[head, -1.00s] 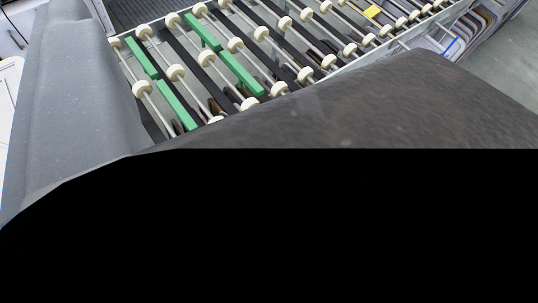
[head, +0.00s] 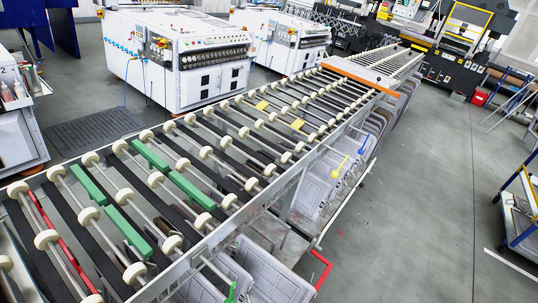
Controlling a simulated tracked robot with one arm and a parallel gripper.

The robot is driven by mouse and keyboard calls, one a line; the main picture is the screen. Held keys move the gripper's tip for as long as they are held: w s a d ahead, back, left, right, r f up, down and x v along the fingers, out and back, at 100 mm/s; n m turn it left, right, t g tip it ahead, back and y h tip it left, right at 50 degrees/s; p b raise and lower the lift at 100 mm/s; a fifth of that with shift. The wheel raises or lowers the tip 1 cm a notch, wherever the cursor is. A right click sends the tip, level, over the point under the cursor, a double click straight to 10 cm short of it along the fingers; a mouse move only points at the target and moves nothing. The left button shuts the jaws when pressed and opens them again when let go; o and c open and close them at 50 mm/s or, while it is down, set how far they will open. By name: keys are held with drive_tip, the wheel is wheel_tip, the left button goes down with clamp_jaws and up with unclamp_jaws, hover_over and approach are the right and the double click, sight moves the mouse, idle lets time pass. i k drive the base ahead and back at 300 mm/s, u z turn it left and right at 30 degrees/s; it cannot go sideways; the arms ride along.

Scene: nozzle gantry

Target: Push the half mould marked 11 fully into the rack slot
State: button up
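My gripper is not in view. Large light grey moulded panels (head: 312,194) stand on edge in a row below the right side of a roller conveyor, and they look like half moulds. More of them (head: 268,278) show at the bottom, cut off by the frame. No number 11 can be read on any panel, so I cannot tell which is the marked one. A yellow handle (head: 340,168) and a blue handle (head: 363,146) stick out among the panels. The rack slots are hidden under the conveyor, and how deep each panel sits cannot be told.
The conveyor's side rail (head: 285,180) runs from lower left to upper right. Green bars (head: 189,190) lie between its rollers. A red bracket (head: 320,270) stands out beside the panels. White cabinets (head: 180,60) stand behind. The grey floor (head: 425,200) at right is open, with a blue-framed trolley (head: 527,190) at the edge.

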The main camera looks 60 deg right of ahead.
sight(275, 281)
drive_tip(key=z, duration=0.05)
drive_tip(key=k, duration=1.25)
drive_tip(key=z, duration=1.1)
drive_tip(key=i, duration=1)
drive_tip(key=u, duration=0.05)
drive_tip(key=k, duration=0.5)
drive_tip(key=u, duration=0.4)
drive_tip(key=i, duration=0.2)
drive_tip(key=u, duration=0.05)
